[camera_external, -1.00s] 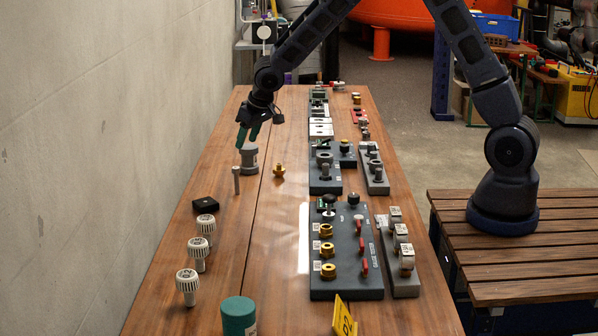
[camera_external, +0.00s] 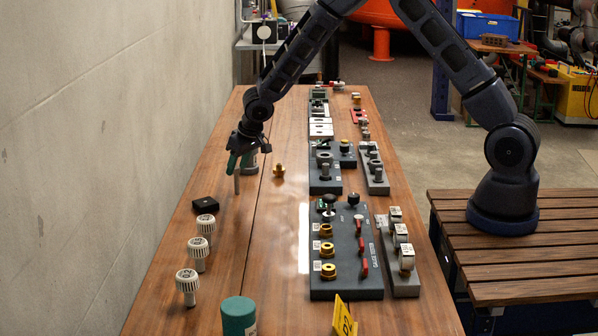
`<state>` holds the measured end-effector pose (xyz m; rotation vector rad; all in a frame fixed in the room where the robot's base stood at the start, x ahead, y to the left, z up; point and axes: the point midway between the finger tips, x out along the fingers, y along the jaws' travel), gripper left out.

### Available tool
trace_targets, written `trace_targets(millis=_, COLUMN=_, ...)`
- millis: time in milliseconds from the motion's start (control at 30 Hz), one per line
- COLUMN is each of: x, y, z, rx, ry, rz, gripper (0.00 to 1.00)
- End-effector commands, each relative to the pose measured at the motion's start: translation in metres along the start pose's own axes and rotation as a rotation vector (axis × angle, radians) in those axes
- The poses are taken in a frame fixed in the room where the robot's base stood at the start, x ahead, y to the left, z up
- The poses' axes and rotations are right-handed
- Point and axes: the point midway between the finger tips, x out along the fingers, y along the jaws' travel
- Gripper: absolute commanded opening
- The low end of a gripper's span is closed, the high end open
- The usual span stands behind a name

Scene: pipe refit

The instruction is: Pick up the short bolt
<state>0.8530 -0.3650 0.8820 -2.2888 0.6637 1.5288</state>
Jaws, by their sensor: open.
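A thin grey upright pin (camera_external: 237,186), which looks like the short bolt, stands on the left part of the wooden table. My gripper (camera_external: 239,166) is open, with its green fingers pointing down at the pin's top. The fingers overlap the top in this view; I cannot tell whether they touch it. A thicker grey fitting (camera_external: 253,169) stands just behind and is partly hidden by the gripper.
A brass fitting (camera_external: 279,171) stands to the right of the pin. A black block (camera_external: 206,204) and several white-capped gauges (camera_external: 198,246) stand nearer the camera. Grey fixture boards (camera_external: 345,285) line the right side. A concrete wall (camera_external: 110,150) runs along the left.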

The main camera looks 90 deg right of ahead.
Motion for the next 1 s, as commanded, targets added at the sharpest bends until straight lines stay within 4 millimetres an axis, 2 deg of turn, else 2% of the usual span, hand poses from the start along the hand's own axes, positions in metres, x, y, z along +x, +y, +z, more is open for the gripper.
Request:
trace_targets(millis=100, x=0.017, y=0.001, z=0.000, rx=0.000, ry=-0.001, rz=-0.001, gripper=0.47)
trace_targets(millis=300, x=0.036, y=0.001, z=0.000, rx=0.000, ry=-0.001, rz=0.000, gripper=0.47)
trace_targets(millis=600, x=0.039, y=0.001, z=-0.001, rx=0.000, ry=0.000, rz=0.000, gripper=0.47)
trace_targets(millis=667, x=0.039, y=0.001, z=-0.001, rx=0.000, ry=0.000, rz=0.000, gripper=0.37)
trace_targets(millis=800, x=0.039, y=0.001, z=-0.001, rx=0.000, ry=0.000, rz=0.000, gripper=0.10)
trace_targets(millis=867, x=0.039, y=0.001, z=-0.001, rx=0.000, ry=0.000, rz=0.000, gripper=0.00)
trace_targets(millis=1000, x=0.039, y=0.001, z=-0.001, rx=0.000, ry=0.000, rz=0.000, gripper=0.00)
